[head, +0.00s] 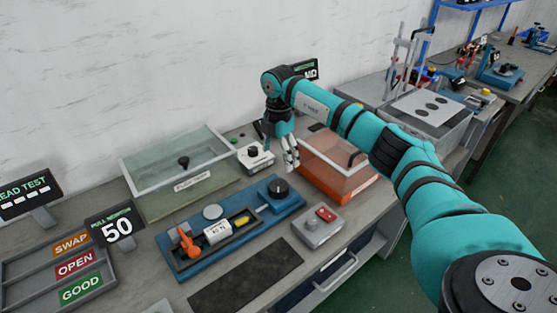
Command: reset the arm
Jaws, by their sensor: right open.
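My right arm comes in from the right side of the head view and reaches over the bench. My right gripper (290,160) is open and empty, pointing down above the bench. It hangs between a small white box with a black knob (255,156) and an orange see-through box (338,180). I cannot tell whether its fingertips touch anything. My left gripper does not show.
A blue fixture (228,238) with an orange clamp stands in front. A lidded glass box (180,172) stands behind it. A sorting tray (62,280) and a display reading 50 (117,228) are at left. A dark mat (246,282) lies bare near the front edge.

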